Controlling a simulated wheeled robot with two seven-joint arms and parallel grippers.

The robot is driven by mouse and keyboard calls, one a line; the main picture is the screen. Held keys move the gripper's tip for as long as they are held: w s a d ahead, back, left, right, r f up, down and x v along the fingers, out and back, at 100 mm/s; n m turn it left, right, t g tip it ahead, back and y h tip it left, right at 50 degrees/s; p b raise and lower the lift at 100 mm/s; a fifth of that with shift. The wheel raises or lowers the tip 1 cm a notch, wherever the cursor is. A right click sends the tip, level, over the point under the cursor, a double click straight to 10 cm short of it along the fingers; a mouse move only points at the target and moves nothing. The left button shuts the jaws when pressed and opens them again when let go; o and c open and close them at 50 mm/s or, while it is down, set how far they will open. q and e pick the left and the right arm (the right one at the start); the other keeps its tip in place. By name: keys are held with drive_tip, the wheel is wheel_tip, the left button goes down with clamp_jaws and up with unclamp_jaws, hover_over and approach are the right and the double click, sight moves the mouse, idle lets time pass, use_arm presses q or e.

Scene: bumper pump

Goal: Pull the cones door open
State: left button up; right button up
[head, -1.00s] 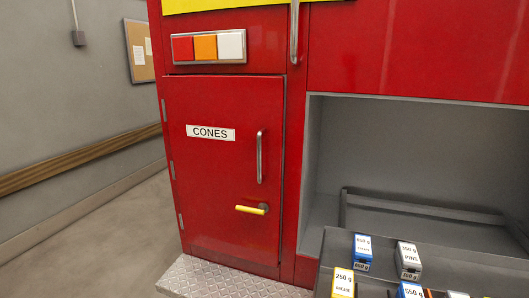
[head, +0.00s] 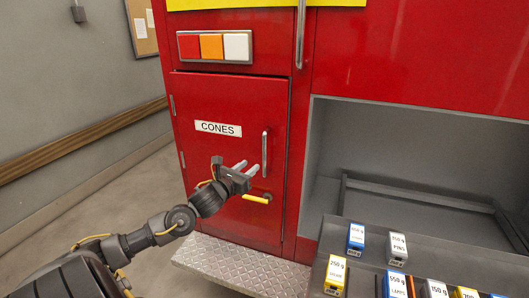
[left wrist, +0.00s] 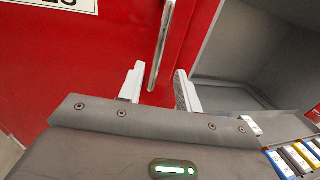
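The red cones door (head: 195,103) is shut on the front of the red truck body, with a white CONES label (head: 218,128). A vertical silver bar handle (head: 265,153) is on its right side, and a yellow lever (head: 257,199) sits below it. My left gripper (head: 242,167) is open just left of the bar handle, fingers pointing toward it. In the left wrist view the open fingers (left wrist: 158,85) have the bar handle (left wrist: 162,45) ahead between them, with no grip on it. My right gripper is in neither view.
A diamond-plate step (head: 240,265) juts out below the door. To the right is an open grey bay (head: 400,150) with a tray of labelled boxes (head: 356,238) in front. A wall with a wooden rail (head: 85,140) is at the left, with open floor between.

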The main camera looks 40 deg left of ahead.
sight(263, 155)
use_arm(q)
drive_tip(key=w+p, duration=0.1)
drive_tip(key=w, duration=0.2)
drive_tip(key=w+a+p, duration=0.1)
drive_tip(key=w, duration=0.2)
drive_tip(key=w+p, duration=0.2)
drive_tip(key=w, duration=0.2)
drive_tip(key=shift+a, duration=0.25)
drive_tip(key=shift+w+f, duration=0.1)
drive_tip(key=shift+w, duration=0.3)
clamp_jaws()
